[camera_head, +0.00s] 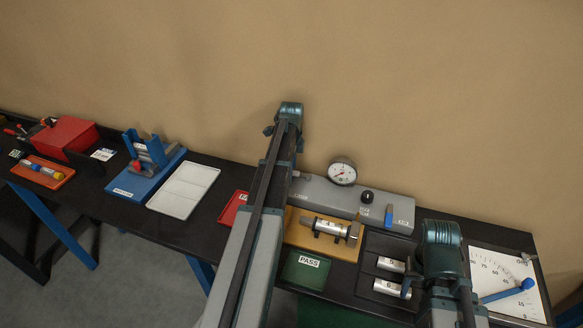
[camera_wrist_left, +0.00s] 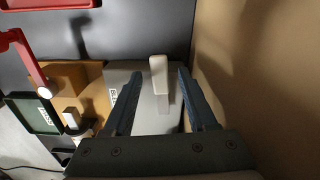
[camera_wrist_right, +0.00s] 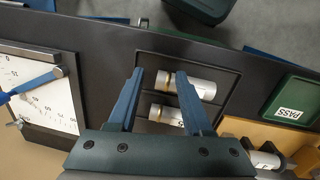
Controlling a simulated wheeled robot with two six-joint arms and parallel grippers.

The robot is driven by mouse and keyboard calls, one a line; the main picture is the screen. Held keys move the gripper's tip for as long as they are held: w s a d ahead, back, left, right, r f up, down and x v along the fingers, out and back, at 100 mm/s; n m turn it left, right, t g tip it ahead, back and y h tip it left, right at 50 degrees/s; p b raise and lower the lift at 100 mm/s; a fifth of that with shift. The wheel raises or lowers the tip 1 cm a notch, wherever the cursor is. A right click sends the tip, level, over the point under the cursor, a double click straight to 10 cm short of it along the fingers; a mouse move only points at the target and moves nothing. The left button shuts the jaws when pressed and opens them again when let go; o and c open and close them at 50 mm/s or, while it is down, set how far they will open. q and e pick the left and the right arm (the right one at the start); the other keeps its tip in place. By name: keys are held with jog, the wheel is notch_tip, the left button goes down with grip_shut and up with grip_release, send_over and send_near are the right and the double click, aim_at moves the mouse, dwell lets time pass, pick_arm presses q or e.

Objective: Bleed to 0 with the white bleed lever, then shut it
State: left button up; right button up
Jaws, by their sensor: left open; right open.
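The white bleed lever (camera_wrist_left: 158,75) stands up from the left end of the grey housing (camera_wrist_left: 150,119) in the left wrist view. My left gripper (camera_wrist_left: 160,73) is open with a finger on each side of the lever and visible gaps to both. In the head view my left arm hides those fingers and most of the lever. The round gauge (camera_head: 342,171) stands on the back of the grey housing (camera_head: 325,194); its reddish needle is too small to read surely. My right gripper (camera_wrist_right: 159,72) is open and empty above the dark tray of silver cylinders (camera_wrist_right: 187,84).
A black knob (camera_head: 367,197) and a blue lever (camera_head: 389,215) are on the same housing. A silver part (camera_head: 325,226) lies on the wooden fixture in front. A green PASS tray (camera_head: 305,269) is nearer. A white scale board (camera_head: 508,284) with a blue pointer stands far right.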

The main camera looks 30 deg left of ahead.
notch_tip(320, 180, up, 14)
jog(key=p, duration=1.3)
jog(key=shift+f, duration=0.15)
